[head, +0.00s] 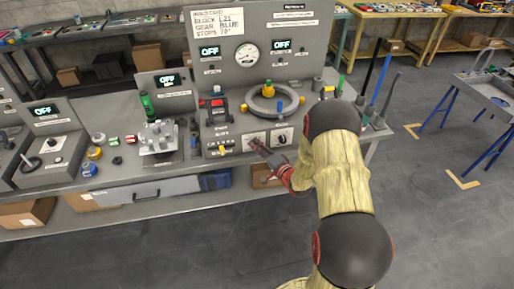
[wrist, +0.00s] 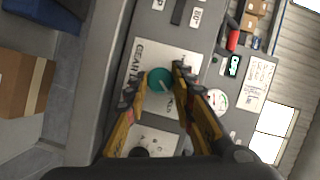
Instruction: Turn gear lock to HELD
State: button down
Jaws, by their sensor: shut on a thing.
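The gear lock in the wrist view is a white plate (wrist: 190,62) lettered "GEAR L…", the rest hidden by a finger. A round teal knob (wrist: 160,84) with a pale pointer line sits on it. My gripper (wrist: 156,80) has a finger on either side of the knob and is shut on it. I cannot read which position the pointer marks. In the head view my gripper (head: 259,147) reaches the front of the grey console and covers the knob. Part of the white plate (head: 248,135) shows there.
Right of the gear lock is a second white plate (head: 282,137) with a black knob. Above are a grey ring wheel (head: 271,104) and a red-and-black device (head: 214,108). A handwritten note (head: 218,22) hangs on the panel. Upright coloured rods (head: 380,82) stand to the right.

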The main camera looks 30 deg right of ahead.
jog(key=shift+d+m+t, duration=0.1)
jog(key=shift+m+t, duration=0.2)
jog(key=shift+m, duration=0.2)
jog(key=c, duration=1.5)
grip_release()
jog(key=s+d, duration=0.1)
jog(key=s, duration=1.1)
jog(key=shift+r, duration=0.4)
jog(key=shift+d, duration=0.1)
